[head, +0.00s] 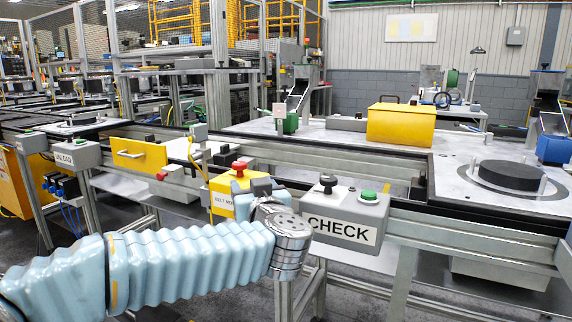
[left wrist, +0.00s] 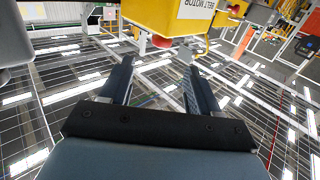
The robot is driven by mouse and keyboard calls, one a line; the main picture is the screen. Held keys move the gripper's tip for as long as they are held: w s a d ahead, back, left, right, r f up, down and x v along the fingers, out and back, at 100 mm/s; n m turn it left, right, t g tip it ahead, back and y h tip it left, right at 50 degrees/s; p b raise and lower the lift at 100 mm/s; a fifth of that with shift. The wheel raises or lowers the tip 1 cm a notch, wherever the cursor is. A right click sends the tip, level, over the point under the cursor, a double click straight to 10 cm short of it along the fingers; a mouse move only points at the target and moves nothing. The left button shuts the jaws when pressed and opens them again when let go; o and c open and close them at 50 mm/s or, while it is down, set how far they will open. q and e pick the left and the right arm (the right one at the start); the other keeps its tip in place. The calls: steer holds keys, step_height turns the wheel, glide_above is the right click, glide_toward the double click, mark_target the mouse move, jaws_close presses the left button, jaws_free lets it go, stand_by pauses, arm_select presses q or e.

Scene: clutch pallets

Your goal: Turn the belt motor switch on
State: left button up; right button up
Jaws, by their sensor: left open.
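The yellow belt motor box (head: 221,197) hangs on the conveyor's front rail, with a red knob (head: 239,168) on top. My left arm reaches across the front of it and hides part of its face and label. In the left wrist view the yellow box (left wrist: 178,14), labelled BELT MOTOR, is at the top edge, with a red button (left wrist: 162,41) on it. My left gripper (left wrist: 156,72) is open and empty, its fingers pointing toward the box. Whether a finger touches the box cannot be told. The switch's position is not clear. My right gripper is not in view.
A grey CHECK box (head: 345,222) with a black knob and a green button is just right of my left wrist. A black disc (head: 510,176) lies on the right-hand table. Metal legs stand below the rail.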

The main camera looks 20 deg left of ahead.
mark_target(240, 167)
arm_select(q)
steer(key=x, duration=0.9)
steer(key=p+x, duration=0.1)
steer(key=x, duration=0.3)
steer(key=shift+w+a+r, duration=0.1)
steer(key=shift+a+r, duration=0.15)
steer(key=shift+a, duration=0.15)
steer(key=shift+c, duration=0.2)
steer(key=c, duration=1)
